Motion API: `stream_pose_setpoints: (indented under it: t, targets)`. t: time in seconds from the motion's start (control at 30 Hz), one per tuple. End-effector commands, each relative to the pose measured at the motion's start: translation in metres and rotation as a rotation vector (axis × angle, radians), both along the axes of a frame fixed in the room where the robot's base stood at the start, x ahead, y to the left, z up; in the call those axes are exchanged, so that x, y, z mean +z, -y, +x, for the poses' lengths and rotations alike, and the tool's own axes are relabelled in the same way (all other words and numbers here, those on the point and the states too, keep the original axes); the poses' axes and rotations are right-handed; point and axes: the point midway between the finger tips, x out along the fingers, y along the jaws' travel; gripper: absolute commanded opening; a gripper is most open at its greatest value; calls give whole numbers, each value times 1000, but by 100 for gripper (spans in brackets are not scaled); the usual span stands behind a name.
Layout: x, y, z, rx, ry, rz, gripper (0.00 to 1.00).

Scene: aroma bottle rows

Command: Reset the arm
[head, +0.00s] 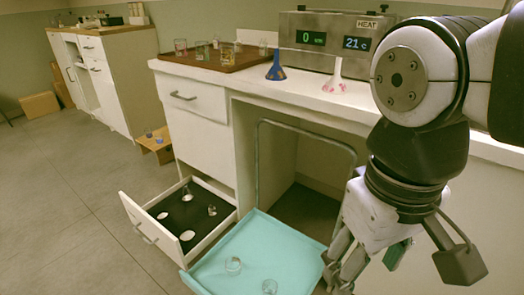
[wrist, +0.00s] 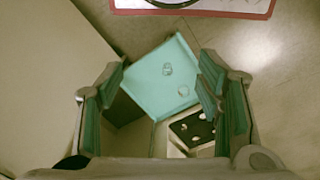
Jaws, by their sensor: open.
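My gripper (head: 398,272) hangs at the lower right of the head view, fingers pointing down and spread wide. In the wrist view my gripper (wrist: 163,82) is open, with nothing between its green-padded fingers. Below it, apart from the fingers, is a teal tray (head: 222,268), which also shows in the wrist view (wrist: 150,92). Small clear glass pieces (head: 233,265) rest on the tray. My arm partly hides the counter's right side.
An open drawer (head: 150,235) with a black insert holds several small items.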

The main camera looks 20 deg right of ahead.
Motion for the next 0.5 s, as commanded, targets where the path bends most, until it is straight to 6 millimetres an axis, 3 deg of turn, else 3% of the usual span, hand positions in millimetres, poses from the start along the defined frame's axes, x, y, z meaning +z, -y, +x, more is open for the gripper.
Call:
stream_pose_setpoints:
  t: [0.2,0.5]
  targets:
    - [-1,-10,-24,-32,14,52,60]
    - [-1,-11,-25,-33,13,55,60]
